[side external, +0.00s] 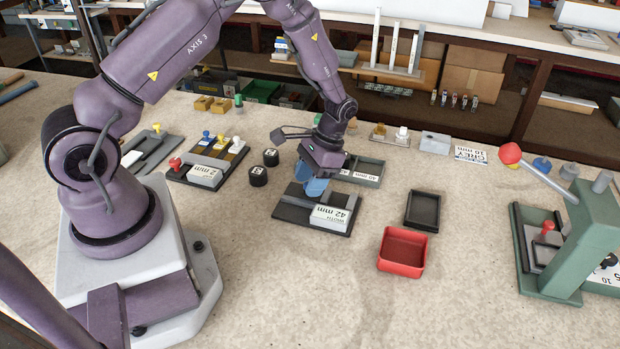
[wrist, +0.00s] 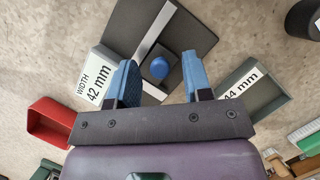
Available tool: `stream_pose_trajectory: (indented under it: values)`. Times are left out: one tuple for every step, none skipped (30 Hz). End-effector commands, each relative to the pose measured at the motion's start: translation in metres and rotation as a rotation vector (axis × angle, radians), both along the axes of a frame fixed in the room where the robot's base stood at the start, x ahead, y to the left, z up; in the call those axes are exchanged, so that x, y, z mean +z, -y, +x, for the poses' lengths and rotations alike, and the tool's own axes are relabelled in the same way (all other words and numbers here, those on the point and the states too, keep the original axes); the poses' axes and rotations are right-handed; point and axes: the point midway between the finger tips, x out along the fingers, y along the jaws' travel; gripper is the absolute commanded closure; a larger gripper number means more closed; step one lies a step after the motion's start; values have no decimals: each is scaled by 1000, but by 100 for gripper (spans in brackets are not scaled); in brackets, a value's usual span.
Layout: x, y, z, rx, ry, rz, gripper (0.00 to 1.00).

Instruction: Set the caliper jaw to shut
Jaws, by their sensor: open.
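The caliper is a dark grey plate (side external: 290,213) with a white block marked "WIDTH 42 mm" (side external: 331,217); in the wrist view the plate (wrist: 135,22) carries a pale metal strip (wrist: 152,35). A round blue knob (wrist: 159,68) sits on the grey part beside the strip. My gripper (side external: 316,188) is over the caliper, pointing down, with blue finger pads. In the wrist view my gripper (wrist: 160,78) is open, one finger on each side of the knob, with gaps visible. The side view hides the knob behind the fingers.
A grey tray marked "44 mm" (wrist: 252,90) lies close on the right in the wrist view. A red bin (side external: 402,251) and a black tray (side external: 422,210) stand right of the caliper. Two black cylinders (side external: 258,176) stand left. A green lever press (side external: 585,235) stands far right. The front counter is clear.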

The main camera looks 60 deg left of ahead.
Motion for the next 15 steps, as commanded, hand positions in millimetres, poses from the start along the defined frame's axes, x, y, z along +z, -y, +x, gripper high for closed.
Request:
stream_pose_trajectory:
  values:
    - [0, 0, 0, 0, 0, 0, 54]
    - [0, 0, 0, 0, 0, 0, 54]
    - [0, 0, 0, 0, 0, 0, 54]
    - [0, 0, 0, 0, 0, 0, 54]
    - [0, 0, 0, 0, 0, 0, 59]
    - [0, 0, 0, 0, 0, 0, 68]
    - [0, 0, 0, 0, 0, 0, 75]
    - [0, 0, 0, 0, 0, 0, 82]
    - [0, 0, 0, 0, 0, 0, 91]
    - [0, 0, 0, 0, 0, 0, 98]
    - [0, 0, 0, 0, 0, 0, 100]
    - [0, 0, 0, 0, 0, 0, 100]
    - [0, 0, 0, 0, 0, 0, 100]
    - [0, 0, 0, 0, 0, 0, 100]
    - [0, 1, 1, -1, 0, 0, 100]
